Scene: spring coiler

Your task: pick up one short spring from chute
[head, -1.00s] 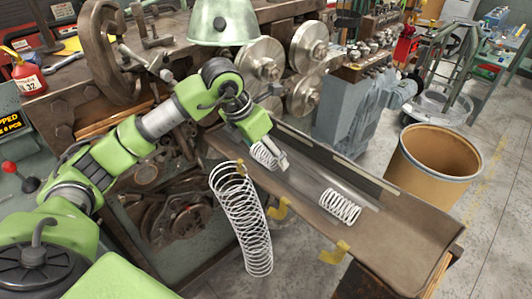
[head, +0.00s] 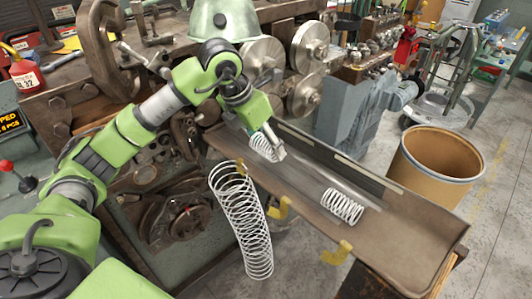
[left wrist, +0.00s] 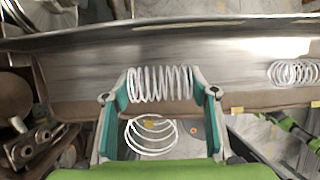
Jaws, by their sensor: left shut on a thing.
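A short white spring (head: 262,147) is at the upper end of the brown metal chute (head: 415,240). My left gripper (head: 267,148) is shut on this spring, one finger at each end; the left wrist view shows the spring (left wrist: 160,84) lying crosswise between the teal-padded fingers. I cannot tell whether it still touches the chute floor. A second short spring (head: 342,207) lies lower down in the chute, apart from the gripper, and also shows at the right in the left wrist view (left wrist: 294,72). My right gripper is not in view.
A long white spring (head: 242,220) hangs from a yellow hook in front of the chute. More yellow hooks (head: 336,252) line its near edge. The coiler's metal rollers (head: 308,48) stand behind. A brown drum (head: 435,165) is at the right, with open floor around.

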